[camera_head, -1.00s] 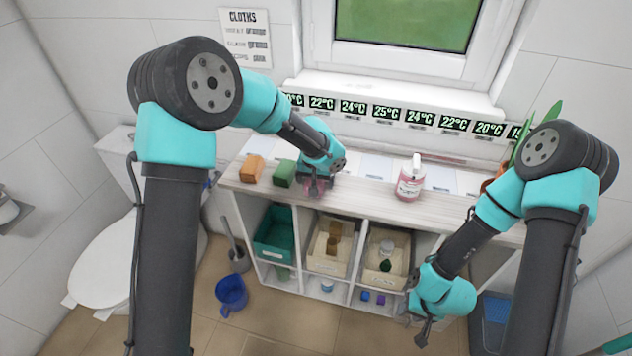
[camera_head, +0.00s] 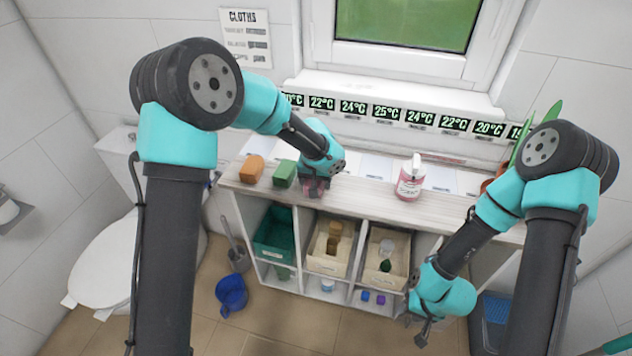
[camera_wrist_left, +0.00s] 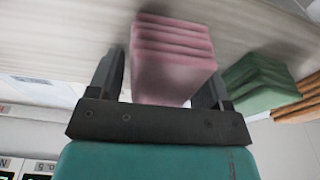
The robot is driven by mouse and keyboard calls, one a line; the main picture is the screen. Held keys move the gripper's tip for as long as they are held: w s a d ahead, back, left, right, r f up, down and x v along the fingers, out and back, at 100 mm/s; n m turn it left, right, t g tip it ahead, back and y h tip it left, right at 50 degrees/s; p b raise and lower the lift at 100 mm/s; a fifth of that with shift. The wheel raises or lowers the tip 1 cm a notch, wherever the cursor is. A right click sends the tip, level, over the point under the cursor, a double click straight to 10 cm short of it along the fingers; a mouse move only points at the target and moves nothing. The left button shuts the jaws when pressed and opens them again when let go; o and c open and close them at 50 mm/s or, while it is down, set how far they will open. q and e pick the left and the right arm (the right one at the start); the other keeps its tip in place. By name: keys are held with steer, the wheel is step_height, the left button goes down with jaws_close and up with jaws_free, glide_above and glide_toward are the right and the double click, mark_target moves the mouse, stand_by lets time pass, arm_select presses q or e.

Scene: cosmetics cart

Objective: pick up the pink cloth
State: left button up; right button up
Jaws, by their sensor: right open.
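The pink cloth (camera_wrist_left: 172,62) is a folded stack. In the left wrist view it stands between the fingers of my left gripper (camera_wrist_left: 163,85). A narrow gap shows between the cloth and the left finger; the right finger is close to the cloth's other side, and contact there is unclear. In the head view the pink cloth (camera_head: 314,187) shows at my left gripper (camera_head: 313,192) on the shelf top, partly hidden by it. My left gripper looks open around the cloth. My right gripper (camera_head: 422,337) is open and empty, low in front of the shelf unit.
A green cloth (camera_head: 284,174) and an orange cloth (camera_head: 252,169) lie left of the pink one. A pink pump bottle (camera_head: 410,179) stands to the right on the shelf top (camera_head: 365,203). A blue bucket (camera_head: 231,293) is on the floor.

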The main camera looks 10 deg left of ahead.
arm_select(q)
steer(key=c, duration=0.6)
steer(key=shift+r, duration=0.15)
steer(key=shift+c, duration=0.2)
steer(key=shift+r, duration=1.8)
steer(key=shift+s+r, duration=0.15)
steer(key=shift+s, duration=0.15)
steer(key=s+d+r, duration=0.1)
steer(key=s+d, duration=0.1)
steer(key=s, duration=1.3)
steer(key=shift+s+r, duration=0.15)
steer(key=shift+r, duration=0.05)
